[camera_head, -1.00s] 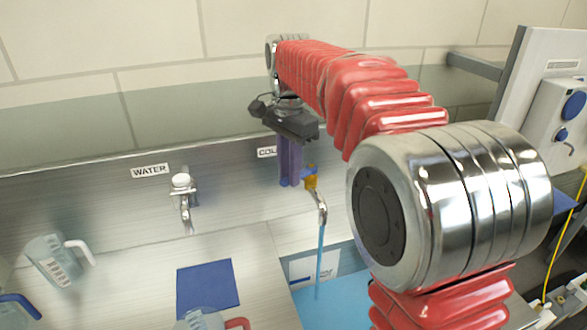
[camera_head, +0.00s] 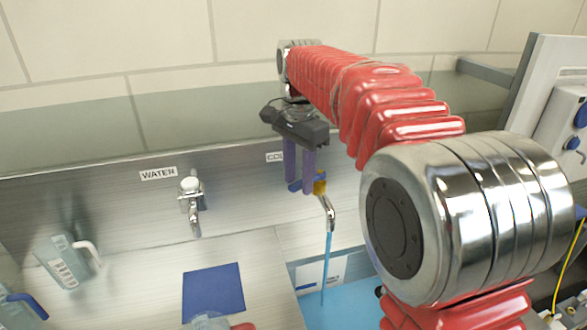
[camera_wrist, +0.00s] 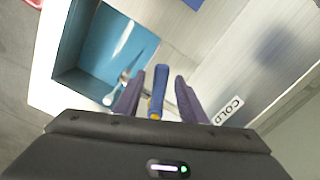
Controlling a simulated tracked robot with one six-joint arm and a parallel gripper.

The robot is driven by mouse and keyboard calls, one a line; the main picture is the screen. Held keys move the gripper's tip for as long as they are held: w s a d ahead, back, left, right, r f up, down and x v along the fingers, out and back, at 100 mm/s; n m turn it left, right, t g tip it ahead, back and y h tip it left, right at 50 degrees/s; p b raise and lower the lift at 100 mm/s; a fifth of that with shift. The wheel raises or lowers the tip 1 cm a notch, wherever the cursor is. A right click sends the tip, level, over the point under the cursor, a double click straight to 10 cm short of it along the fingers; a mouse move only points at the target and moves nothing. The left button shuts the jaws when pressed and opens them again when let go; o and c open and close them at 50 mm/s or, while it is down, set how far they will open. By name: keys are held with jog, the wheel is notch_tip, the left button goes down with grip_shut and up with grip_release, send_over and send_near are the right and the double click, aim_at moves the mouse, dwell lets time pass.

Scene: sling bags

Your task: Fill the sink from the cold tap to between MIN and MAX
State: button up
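The cold tap (camera_head: 328,205) has a blue lever (camera_wrist: 161,80) and a yellow-orange body. A blue stream of water (camera_head: 327,258) runs from its spout into the sink (camera_wrist: 97,50), whose inside looks blue. A pale plate (camera_head: 312,275) shows on the sink wall, but its marks are too small to read, and I cannot tell the water level against them. My gripper (camera_head: 300,188) points down at the tap. In the wrist view its two purple fingers (camera_wrist: 159,98) stand apart, one each side of the lever, with gaps showing.
Another tap (camera_head: 190,200) under a WATER label stands to the left. A clear jug (camera_head: 65,262), a blue mat (camera_head: 213,292) and a second jug (camera_head: 209,320) are on the steel counter. A wall-side unit (camera_head: 562,95) stands at the right.

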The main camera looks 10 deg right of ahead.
aim_at(299, 184)
notch_tip(299, 184, up, 14)
jog(key=shift+f, duration=0.15)
dwell(0.7)
jog(key=shift+s, duration=0.1)
